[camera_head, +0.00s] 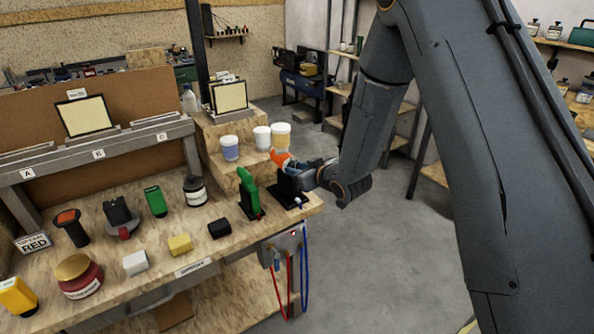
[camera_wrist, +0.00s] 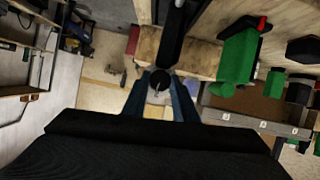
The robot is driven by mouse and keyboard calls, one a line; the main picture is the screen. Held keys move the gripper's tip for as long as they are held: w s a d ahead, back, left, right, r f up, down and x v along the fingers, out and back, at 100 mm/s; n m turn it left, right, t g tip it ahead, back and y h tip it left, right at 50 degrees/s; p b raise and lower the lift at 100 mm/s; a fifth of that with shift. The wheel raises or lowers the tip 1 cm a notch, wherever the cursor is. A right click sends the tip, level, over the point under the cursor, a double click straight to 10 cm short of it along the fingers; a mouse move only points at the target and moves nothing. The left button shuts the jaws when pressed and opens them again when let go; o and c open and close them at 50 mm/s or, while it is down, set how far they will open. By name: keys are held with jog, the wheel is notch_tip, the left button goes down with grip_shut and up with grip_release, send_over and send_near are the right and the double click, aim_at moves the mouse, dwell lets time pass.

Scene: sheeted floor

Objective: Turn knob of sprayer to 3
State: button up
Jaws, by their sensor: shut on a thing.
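The sprayer in my gripper's reach stands at the right end of the workbench; its orange part (camera_head: 281,158) shows above a black stand (camera_head: 288,188). My gripper (camera_head: 306,174) comes in from the right at this sprayer, and the arm partly hides it. In the wrist view the two fingertips (camera_wrist: 160,92) close on the sides of a small round dark knob (camera_wrist: 160,80). A black part (camera_wrist: 174,42) runs up from the knob. Number marks on the knob cannot be read. A green sprayer-like tool (camera_head: 247,184) stands just to the left.
White cups (camera_head: 262,137) stand on a wooden step behind the sprayer. Small blocks, jars and tools cover the bench to the left, with a black block (camera_head: 219,228) nearest. A panel with red and blue hoses (camera_head: 304,270) hangs at the bench end. The floor to the right is clear.

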jog(key=shift+m+y, duration=0.3)
jog(key=shift+m, duration=0.2)
jog(key=shift+g, duration=0.3)
jog(key=o, duration=1.1)
jog(key=shift+d, duration=0.1)
jog(key=shift+b+v, duration=1.25)
jog(key=shift+v, duration=2.65)
